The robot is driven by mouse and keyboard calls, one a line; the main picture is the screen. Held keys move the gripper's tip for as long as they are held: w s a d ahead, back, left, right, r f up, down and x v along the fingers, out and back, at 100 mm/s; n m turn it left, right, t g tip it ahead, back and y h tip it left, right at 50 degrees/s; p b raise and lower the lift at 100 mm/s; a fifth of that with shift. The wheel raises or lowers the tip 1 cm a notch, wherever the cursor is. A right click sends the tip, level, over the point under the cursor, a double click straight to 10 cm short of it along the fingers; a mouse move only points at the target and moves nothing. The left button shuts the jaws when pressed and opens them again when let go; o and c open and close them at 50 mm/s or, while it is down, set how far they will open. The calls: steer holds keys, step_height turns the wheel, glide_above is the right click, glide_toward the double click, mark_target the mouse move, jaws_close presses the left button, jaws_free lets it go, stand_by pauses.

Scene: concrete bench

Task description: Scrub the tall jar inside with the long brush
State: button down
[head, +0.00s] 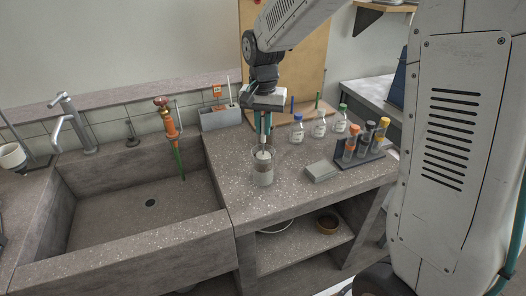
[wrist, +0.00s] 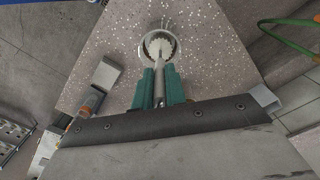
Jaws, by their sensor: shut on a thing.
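The tall jar (head: 263,175) is clear glass and stands upright on the concrete bench beside the sink. My gripper (head: 262,128) is above the jar, pointing down, with its teal fingers shut on the long brush. The brush's pale bristle head (head: 262,155) is at the jar's mouth, inside the rim as far as I can see. In the wrist view the brush (wrist: 159,52) runs from between the teal fingers (wrist: 160,88) into the round jar mouth (wrist: 146,42). How deep the bristles reach is hard to tell.
A small grey block (head: 321,171) lies right of the jar. A rack of capped tubes (head: 361,152) and several bottles (head: 319,127) stand behind it. A grey caddy (head: 219,117) is behind the jar.

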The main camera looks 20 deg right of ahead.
step_height(320, 180, down, 2)
steer(key=shift+r, duration=2.2)
steer(key=shift+f, duration=2.2)
steer(key=shift+r, duration=6.75)
